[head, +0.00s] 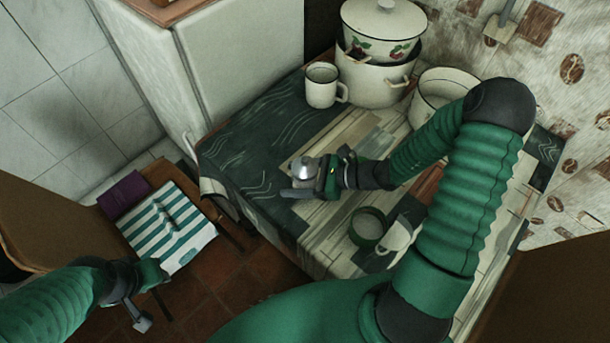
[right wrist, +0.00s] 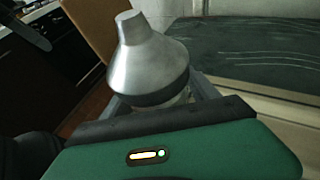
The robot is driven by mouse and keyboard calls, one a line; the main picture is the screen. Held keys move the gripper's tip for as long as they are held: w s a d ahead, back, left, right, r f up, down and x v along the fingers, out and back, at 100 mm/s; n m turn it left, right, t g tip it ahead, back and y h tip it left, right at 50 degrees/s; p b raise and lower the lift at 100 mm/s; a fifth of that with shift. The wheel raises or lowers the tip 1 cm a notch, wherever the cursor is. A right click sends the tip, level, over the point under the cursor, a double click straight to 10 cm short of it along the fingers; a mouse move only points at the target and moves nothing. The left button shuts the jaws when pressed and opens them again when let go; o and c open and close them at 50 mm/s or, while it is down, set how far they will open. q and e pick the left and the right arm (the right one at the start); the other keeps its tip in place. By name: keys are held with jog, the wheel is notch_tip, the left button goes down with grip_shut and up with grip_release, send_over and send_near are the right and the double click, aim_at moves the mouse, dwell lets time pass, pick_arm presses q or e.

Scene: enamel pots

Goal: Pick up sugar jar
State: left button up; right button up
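The sugar jar (head: 303,170) is a small jar with a shiny metal cone-shaped lid. In the right wrist view the metal lid (right wrist: 148,65) rises upright between the grey fingers (right wrist: 165,100). The jar's lower body is mostly hidden, and I cannot tell whether the fingers press on it. My left gripper (head: 141,312) hangs at the lower left, away from the table. Its finger opening is unclear.
A white mug (head: 323,88), stacked enamel pots (head: 372,82) and a white pot (head: 440,88) stand at the back of the cloth-covered table (head: 255,130). A dark-green-sided mug (head: 368,228) and a white cup (head: 397,238) sit near my right arm.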

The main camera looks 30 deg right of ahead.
aim_at(294, 163)
jog(key=shift+d, duration=0.15)
jog(key=c, duration=0.5)
grip_shut()
notch_tip(294, 163, up, 10)
jog(key=p, duration=0.3)
jog(key=shift+f, duration=0.2)
jog(key=shift+r, duration=0.2)
